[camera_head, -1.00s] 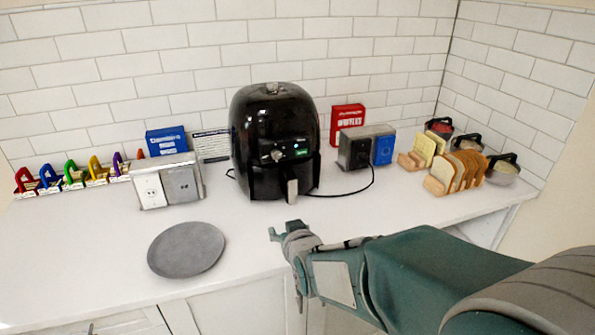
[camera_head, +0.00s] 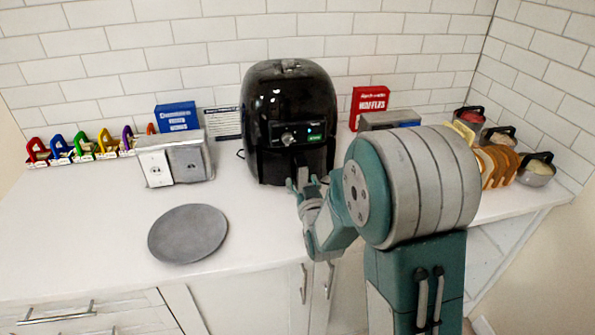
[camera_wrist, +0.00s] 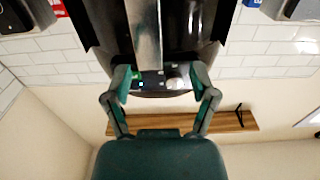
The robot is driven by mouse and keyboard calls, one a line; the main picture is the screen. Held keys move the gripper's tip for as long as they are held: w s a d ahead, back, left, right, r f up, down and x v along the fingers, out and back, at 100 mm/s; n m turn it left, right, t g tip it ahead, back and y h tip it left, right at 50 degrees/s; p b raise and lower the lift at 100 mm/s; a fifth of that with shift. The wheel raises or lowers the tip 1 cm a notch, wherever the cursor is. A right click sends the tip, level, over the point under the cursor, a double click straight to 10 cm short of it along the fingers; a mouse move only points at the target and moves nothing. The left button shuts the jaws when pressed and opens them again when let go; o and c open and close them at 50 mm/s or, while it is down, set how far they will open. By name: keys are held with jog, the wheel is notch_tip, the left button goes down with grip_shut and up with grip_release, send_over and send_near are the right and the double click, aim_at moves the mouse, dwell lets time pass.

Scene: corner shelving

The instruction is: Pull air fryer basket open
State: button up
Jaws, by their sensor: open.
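The black air fryer (camera_head: 290,110) stands upright on the white counter against the tiled wall. Its basket front (camera_head: 272,166) sits flush in the body. In the wrist view, which looks upside down, the grey metal basket handle (camera_wrist: 144,35) runs down the middle toward my gripper. My gripper (camera_head: 304,178) is at the front of the air fryer, at handle height. In the wrist view my gripper (camera_wrist: 160,76) is open, with one finger on each side of the handle's line. I cannot tell whether either finger touches the handle. My arm partly covers the basket's right side.
A grey round plate (camera_head: 187,234) lies on the counter at front left. A metal outlet box (camera_head: 174,163) stands left of the fryer. A red waffle box (camera_head: 368,106) and toasters are behind my arm at right. Counter in front of the fryer is clear.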

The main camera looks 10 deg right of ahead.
aim_at(304, 172)
jog(key=w+d, duration=0.1)
jog(key=w, duration=0.1)
jog(key=w+d, duration=0.1)
jog(key=shift+w+d, duration=0.2)
jog(key=shift+w, duration=0.2)
jog(key=shift+w+a, duration=0.1)
jog(key=shift+w, duration=0.15)
jog(key=shift+w+a, duration=0.1)
jog(key=shift+a, duration=0.8)
jog(key=shift+c, duration=1.3)
jog(key=shift+d, duration=0.2)
jog(key=c, duration=0.6)
jog(key=shift+d, duration=0.4)
grip_shut()
jog(key=shift+a, duration=0.15)
